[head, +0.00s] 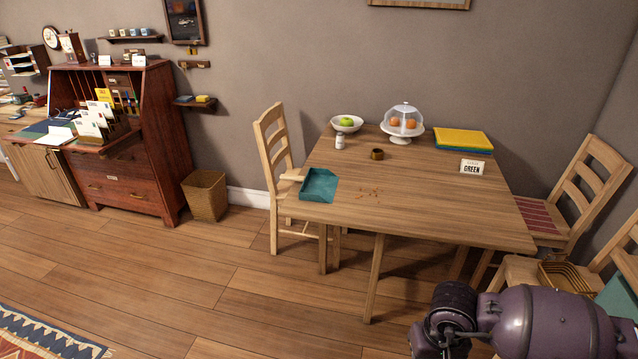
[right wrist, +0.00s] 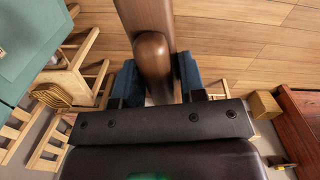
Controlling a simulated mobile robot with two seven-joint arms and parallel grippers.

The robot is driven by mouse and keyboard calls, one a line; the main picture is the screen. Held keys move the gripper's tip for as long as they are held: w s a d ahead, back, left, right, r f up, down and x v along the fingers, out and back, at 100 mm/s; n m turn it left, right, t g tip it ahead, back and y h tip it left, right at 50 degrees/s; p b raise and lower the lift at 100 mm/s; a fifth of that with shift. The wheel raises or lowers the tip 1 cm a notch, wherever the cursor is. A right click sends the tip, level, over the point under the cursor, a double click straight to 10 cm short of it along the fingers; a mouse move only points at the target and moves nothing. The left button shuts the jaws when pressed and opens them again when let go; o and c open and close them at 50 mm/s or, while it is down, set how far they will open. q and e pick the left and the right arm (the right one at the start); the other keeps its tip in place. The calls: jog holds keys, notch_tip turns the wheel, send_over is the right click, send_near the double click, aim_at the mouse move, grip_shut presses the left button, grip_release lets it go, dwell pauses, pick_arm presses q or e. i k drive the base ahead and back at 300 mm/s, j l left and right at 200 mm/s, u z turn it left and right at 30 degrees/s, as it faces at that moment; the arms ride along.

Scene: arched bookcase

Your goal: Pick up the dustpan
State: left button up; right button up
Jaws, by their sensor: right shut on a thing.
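The teal dustpan (head: 319,186) lies on the left front corner of the wooden table (head: 430,215), with its handle pointing left over the edge. My right gripper (right wrist: 155,80) shows in the right wrist view, its dark blue fingers on both sides of a brown, rounded wooden thing (right wrist: 147,18). It is shut on that thing, which runs up out of the picture; what it is cannot be told. My purple right arm is low at the right in the head view, well apart from the dustpan. My left gripper is not in view.
Crumbs (head: 368,193) lie beside the dustpan. A bowl (head: 346,124), domed cake stand (head: 403,122), brown cup (head: 377,154), and yellow book (head: 463,138) stand farther back. Chairs flank the table.

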aim_at(319, 185)
jog(key=i+j+z, duration=0.2)
jog(key=i, duration=0.25)
jog(key=i+j+z, duration=0.2)
jog(key=i, duration=0.25)
jog(key=l, duration=0.1)
